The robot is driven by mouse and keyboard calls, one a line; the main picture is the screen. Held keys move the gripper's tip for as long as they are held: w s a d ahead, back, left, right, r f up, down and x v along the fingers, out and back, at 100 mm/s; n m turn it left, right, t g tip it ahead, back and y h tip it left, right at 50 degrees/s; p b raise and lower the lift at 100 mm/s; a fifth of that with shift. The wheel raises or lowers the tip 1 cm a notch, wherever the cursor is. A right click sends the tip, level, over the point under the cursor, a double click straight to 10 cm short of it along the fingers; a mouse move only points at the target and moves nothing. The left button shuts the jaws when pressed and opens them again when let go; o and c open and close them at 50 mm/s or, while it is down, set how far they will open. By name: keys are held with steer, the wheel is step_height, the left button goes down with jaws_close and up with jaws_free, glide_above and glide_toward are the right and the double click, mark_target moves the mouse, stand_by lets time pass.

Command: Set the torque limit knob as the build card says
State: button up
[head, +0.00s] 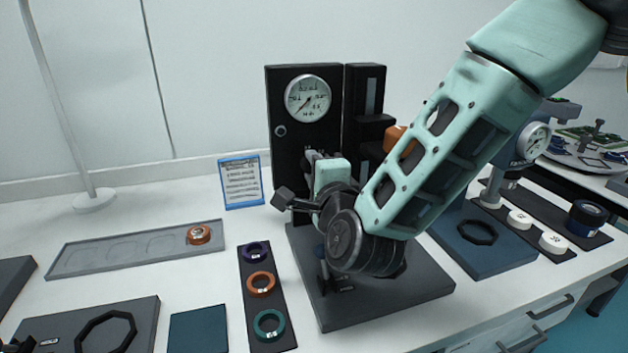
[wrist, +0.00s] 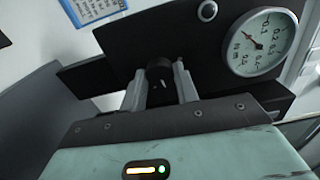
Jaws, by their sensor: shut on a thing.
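The build card (head: 241,184) is a white sheet in a blue frame, standing on the table left of the black instrument panel (head: 285,160). Its edge also shows in the wrist view (wrist: 93,8). Its text is too small to read. My gripper (head: 312,158) is at the panel face below the gauge. In the wrist view its fingers are shut on a dark knob (wrist: 159,72). The knob is hidden in the head view, and its mark cannot be read.
A black strip (head: 270,328) holds purple, orange and teal rings. A grey tray (head: 150,252) holds one orange-brown ring (head: 198,234). A dark blue pad (head: 198,330) lies at the front. At the right stand another gauge device (head: 533,140) and white discs (head: 553,243).

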steer(key=shift+n+b, duration=1.15)
steer(key=shift+n, duration=0.85)
steer(key=o, duration=1)
steer(key=shift+c, duration=0.2)
steer(key=shift+s, duration=0.1)
steer(key=b+v, duration=1.1)
steer(key=v, duration=0.6)
